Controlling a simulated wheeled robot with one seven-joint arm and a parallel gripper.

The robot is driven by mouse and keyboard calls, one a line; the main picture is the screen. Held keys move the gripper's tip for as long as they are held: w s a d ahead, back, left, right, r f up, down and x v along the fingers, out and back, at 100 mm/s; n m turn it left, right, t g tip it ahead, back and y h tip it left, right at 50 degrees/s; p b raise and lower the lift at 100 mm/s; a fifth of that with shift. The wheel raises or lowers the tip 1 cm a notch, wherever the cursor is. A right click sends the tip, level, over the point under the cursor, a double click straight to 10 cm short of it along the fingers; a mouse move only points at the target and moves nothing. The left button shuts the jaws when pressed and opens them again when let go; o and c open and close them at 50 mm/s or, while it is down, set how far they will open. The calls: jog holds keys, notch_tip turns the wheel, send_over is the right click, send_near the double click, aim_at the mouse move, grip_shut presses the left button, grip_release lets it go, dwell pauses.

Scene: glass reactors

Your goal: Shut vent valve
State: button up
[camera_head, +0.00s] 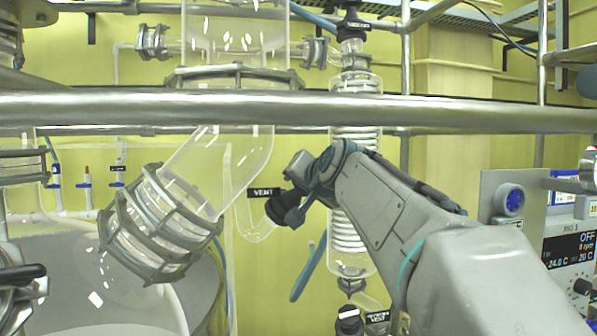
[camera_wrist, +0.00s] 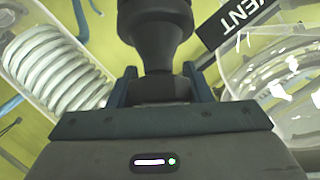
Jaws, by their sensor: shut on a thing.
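The vent valve is a black knob (camera_head: 274,209) beside a black VENT label (camera_head: 263,192), on a slanted glass branch left of my arm in the head view. In the wrist view the black valve knob (camera_wrist: 157,30) stands at the top centre, with the VENT label (camera_wrist: 238,25) to its right. My gripper (camera_head: 290,203) is at the knob, its fingers partly hidden by my wrist. In the wrist view my gripper (camera_wrist: 158,88) has one finger on each side of the knob's lower part and is shut on it. The knob's gripped end is partly hidden.
A steel rail (camera_head: 300,108) crosses the whole head view in front of the glassware. A glass coil condenser (camera_head: 347,235) stands just behind my arm. A large clamped glass elbow (camera_head: 165,220) is at the left. A control panel (camera_head: 560,250) stands at the right.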

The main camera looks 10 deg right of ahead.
jog(key=shift+d+f+m+g+h+p, duration=0.15)
jog(key=shift+m+g+h+p, duration=0.35)
jog(key=shift+m+h, duration=0.65)
jog(key=shift+m+g, duration=0.3)
jog(key=shift+m, duration=0.25)
jog(key=o, duration=1)
jog(key=shift+y, duration=0.25)
